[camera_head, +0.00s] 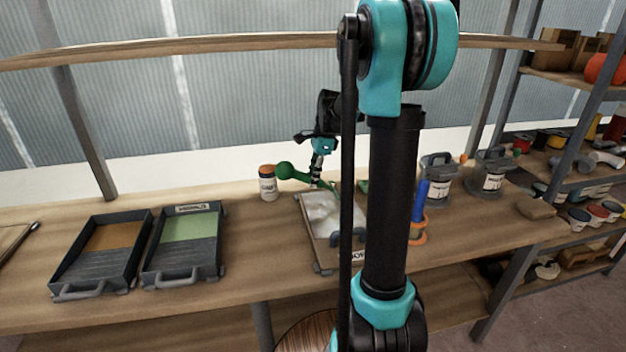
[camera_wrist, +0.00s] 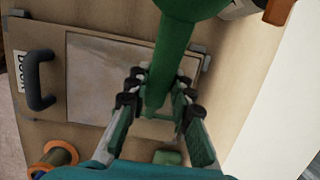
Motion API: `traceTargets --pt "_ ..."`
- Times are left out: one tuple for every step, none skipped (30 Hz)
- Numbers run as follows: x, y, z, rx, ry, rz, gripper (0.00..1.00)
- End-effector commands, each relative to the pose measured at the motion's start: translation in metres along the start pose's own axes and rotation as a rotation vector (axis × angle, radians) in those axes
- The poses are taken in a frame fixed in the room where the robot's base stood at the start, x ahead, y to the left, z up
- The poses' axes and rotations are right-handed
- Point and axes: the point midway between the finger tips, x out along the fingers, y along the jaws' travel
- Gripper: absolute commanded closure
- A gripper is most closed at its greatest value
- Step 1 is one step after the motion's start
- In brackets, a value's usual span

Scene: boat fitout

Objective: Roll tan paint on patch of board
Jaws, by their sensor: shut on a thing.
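My gripper (camera_wrist: 157,92) is shut on the handle of a green tool (camera_wrist: 160,68). The tool has a rounded green head (camera_head: 284,170) that points left in the head view; no paint shows on it. The gripper (camera_head: 318,182) is over the far edge of a wooden board (camera_head: 347,259) with a smooth pale grey patch (camera_head: 328,216). In the wrist view the patch (camera_wrist: 98,75) shows no tan paint. The board (camera_wrist: 55,50) has a dark handle and a label. Two dark trays stand left, one with orange-brown paint (camera_head: 114,236), one with green paint (camera_head: 189,227).
A white jar with an orange lid (camera_head: 268,185) stands beside the green head. A small green block (camera_wrist: 167,158) lies near the board. My arm hides part of the bench.

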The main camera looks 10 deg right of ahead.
Motion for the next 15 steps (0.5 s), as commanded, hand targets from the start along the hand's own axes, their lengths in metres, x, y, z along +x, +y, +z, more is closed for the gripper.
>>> traceTargets --pt "0.000 0.001 0.000 0.000 0.000 0.000 1.00" --pt "0.000 0.003 0.000 0.000 0.000 0.000 1.00" --pt "0.000 0.006 0.000 0.000 0.000 0.000 1.00" --pt "0.000 0.009 0.000 0.000 0.000 0.000 1.00" --pt "0.000 0.012 0.000 0.000 0.000 0.000 1.00" --pt "0.000 0.016 0.000 0.000 0.000 0.000 1.00" --pt "0.000 0.020 0.000 0.000 0.000 0.000 1.00" --pt "0.000 0.023 0.000 0.000 0.000 0.000 1.00" --pt "0.000 0.027 0.000 0.000 0.000 0.000 1.00" --pt "0.000 0.030 0.000 0.000 0.000 0.000 1.00" --pt "0.000 0.034 0.000 0.000 0.000 0.000 1.00" --pt "0.000 0.038 0.000 0.000 0.000 0.000 1.00" --pt "0.000 0.041 0.000 0.000 0.000 0.000 1.00" --pt "0.000 0.044 0.000 0.000 0.000 0.000 1.00" --pt "0.000 0.049 0.000 0.000 0.000 0.000 1.00"
